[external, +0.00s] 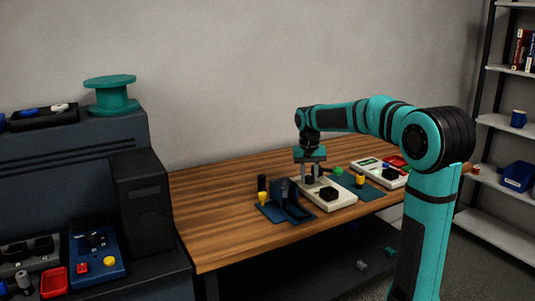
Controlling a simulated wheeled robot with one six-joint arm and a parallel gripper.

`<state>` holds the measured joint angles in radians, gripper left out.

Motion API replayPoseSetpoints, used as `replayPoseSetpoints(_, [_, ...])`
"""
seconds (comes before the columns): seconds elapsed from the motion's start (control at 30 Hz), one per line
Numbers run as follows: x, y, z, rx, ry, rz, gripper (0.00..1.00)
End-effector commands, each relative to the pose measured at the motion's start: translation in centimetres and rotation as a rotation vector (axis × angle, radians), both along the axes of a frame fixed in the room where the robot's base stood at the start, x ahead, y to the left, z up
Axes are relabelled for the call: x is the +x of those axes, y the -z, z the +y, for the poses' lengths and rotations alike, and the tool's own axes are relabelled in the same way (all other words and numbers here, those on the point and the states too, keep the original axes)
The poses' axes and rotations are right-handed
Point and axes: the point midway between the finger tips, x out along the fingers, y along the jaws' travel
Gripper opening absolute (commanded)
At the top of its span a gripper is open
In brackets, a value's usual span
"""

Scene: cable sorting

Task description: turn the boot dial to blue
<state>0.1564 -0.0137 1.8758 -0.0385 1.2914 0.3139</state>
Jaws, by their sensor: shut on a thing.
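A white box (342,199) with black parts on top lies on the wooden table. My gripper (310,179) points down over its far left part and is shut on a small black dial (310,181) there. A larger black knob (328,194) sits nearer the front of the same box. The fingers partly hide the held dial. Its markings, any blue mark and its pointing direction are too small to make out.
A dark blue stand (288,205) with a yellow part (263,198) is close left of the box. To the right are a dark mat (362,190) with a yellow piece and another white device (393,180). The table's front left (215,240) is clear.

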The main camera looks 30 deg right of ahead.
Motion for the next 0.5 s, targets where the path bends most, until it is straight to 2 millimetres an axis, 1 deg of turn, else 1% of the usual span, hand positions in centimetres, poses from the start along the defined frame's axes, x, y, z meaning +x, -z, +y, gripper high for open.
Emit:
replayPoseSetpoints(0.1, [-0.02, -0.01, 0.0, 0.0, 0.0, 0.0, 0.07])
replayPoseSetpoints(0.13, [-0.02, -0.01, 0.0, 0.0, -0.001, 0.0, 0.34])
replayPoseSetpoints(0.2, [-0.02, -0.01, 0.01, 0.0, -0.001, 0.0, 0.48])
replayPoseSetpoints(0.23, [-0.02, -0.01, 0.01, 0.0, -0.001, 0.0, 0.52])
replayPoseSetpoints(0.5, [0.0, -0.04, 0.0, 0.0, -0.001, 0.0, 0.52])
